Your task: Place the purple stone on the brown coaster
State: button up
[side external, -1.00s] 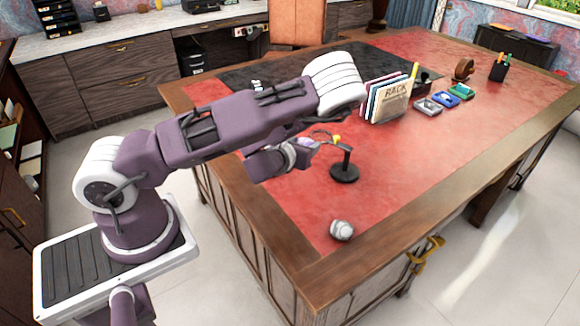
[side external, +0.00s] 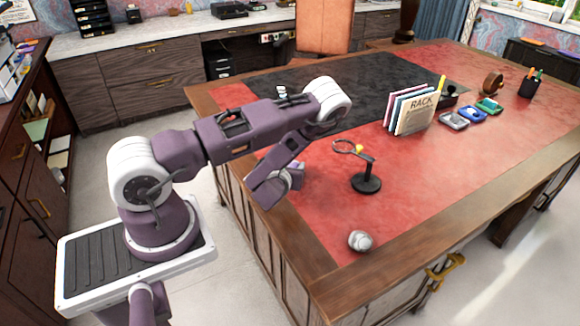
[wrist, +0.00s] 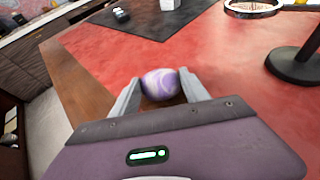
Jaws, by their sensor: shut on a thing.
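The purple stone (wrist: 160,84), rounded with pale swirls, sits between the two grey fingers of my gripper (wrist: 163,88) in the wrist view. The fingers are shut on its sides. In the side external view my gripper (side external: 297,178) is over the left part of the desk, near its wooden edge; the stone is hard to make out there. How high the stone is above the desk I cannot tell. I cannot pick out a brown coaster for certain in either view.
A magnifier on a black stand (side external: 366,183) stands right of my gripper. A grey-white ball (side external: 360,241) lies near the front corner. A book rack (side external: 413,110), small coloured trays and a brown round object (side external: 492,83) are farther back. Red leather (side external: 420,165) between them is clear.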

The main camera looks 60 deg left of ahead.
jog(key=shift+f, duration=0.1)
jog(key=o, duration=1.5)
